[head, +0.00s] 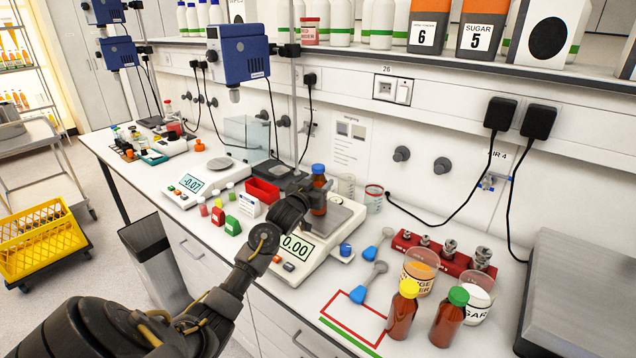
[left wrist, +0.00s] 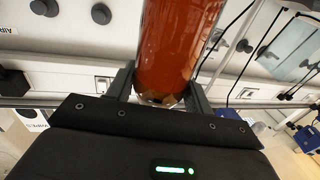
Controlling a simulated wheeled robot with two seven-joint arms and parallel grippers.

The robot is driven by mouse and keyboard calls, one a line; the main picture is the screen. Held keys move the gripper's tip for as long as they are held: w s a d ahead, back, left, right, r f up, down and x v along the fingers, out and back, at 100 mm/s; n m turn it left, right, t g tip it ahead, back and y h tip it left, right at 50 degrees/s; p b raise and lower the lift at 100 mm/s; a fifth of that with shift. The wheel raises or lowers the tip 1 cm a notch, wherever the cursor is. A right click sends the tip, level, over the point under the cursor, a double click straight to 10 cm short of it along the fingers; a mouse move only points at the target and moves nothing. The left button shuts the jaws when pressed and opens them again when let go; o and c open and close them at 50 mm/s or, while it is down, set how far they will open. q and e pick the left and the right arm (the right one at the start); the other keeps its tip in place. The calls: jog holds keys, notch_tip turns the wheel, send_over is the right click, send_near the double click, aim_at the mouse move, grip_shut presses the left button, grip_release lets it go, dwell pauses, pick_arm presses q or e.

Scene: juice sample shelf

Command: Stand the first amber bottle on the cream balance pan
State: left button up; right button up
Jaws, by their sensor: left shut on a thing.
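The amber bottle with a blue cap (head: 318,188) is upright at the cream balance (head: 318,252), whose display reads 0.00. My left gripper (head: 300,203) is shut on this bottle from the left. The bottle's base is over the grey balance pan (head: 345,215); I cannot tell whether it touches. In the left wrist view the amber glass (left wrist: 172,45) fills the space between the two fingers (left wrist: 160,92). My right gripper is not in view.
A red-and-green outlined mat (head: 352,322) lies on the bench, with blue-handled scoops (head: 370,280) near it. A red weight block (head: 440,258) and tubs stand right. A second balance (head: 205,180) reads -0.07.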

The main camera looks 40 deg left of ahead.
pick_arm(q)
jog(key=o, duration=1.1)
jog(key=shift+o, duration=0.2)
jog(key=shift+s, duration=0.2)
jog(key=b+v, duration=0.2)
jog(key=v, duration=0.9)
jog(key=shift+s, duration=0.35)
jog(key=shift+d, duration=0.1)
